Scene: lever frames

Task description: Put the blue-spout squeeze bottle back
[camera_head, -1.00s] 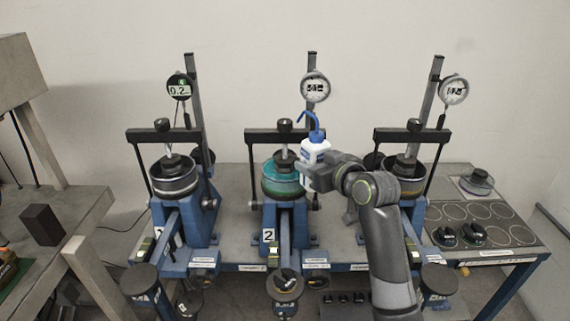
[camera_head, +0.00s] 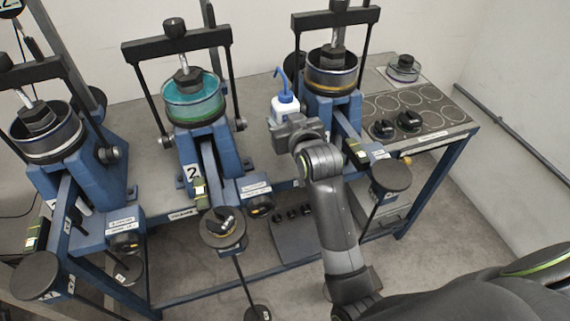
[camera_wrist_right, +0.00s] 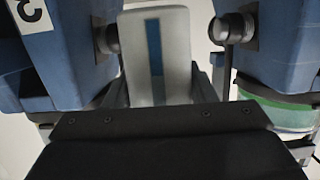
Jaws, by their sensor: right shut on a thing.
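The squeeze bottle (camera_head: 285,106) is white with a bent blue spout (camera_head: 282,80). It is upright in the head view, between the middle lever frame marked 2 and the right lever frame. My right gripper (camera_head: 289,124) is shut on the bottle; my wrist hides its lower part, so I cannot tell whether its base touches the bench. In the right wrist view the white bottle (camera_wrist_right: 174,30), with a blue stripe, stands between my fingers (camera_wrist_right: 158,88) and between two blue frame bodies. My left gripper is out of view.
The middle frame's cup (camera_head: 193,100) holds teal liquid. The right frame (camera_head: 333,110) is close to the bottle's right. A plate with round recesses and black knobs (camera_head: 410,120) lies at the bench's right end. Hanging weight discs (camera_head: 222,227) stick out in front.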

